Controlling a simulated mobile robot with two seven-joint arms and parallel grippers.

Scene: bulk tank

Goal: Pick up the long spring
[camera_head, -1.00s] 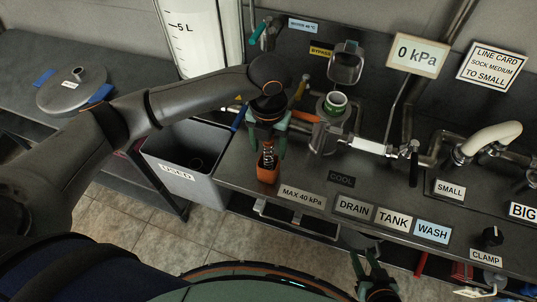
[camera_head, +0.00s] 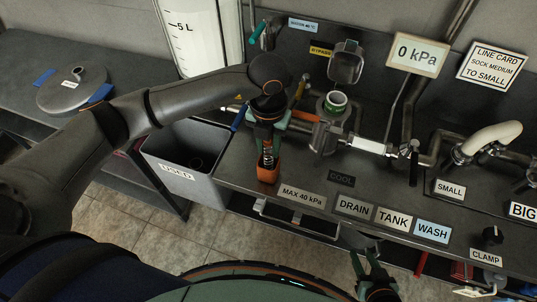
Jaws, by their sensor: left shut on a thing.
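The long spring (camera_head: 267,148) is a dark metal coil standing upright in a small orange holder (camera_head: 267,173) near the front edge of the bench. The spring's lower end is hidden inside the holder. My right gripper (camera_head: 372,270) is low at the bottom of the view, in front of the bench and away from the spring. Its fingers are spread apart with nothing visible between them.
A grey bin marked USED (camera_head: 178,173) stands left of the holder. Labels such as DRAIN (camera_head: 354,208) line the bench front. A round lid (camera_head: 73,90) lies on the left bench.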

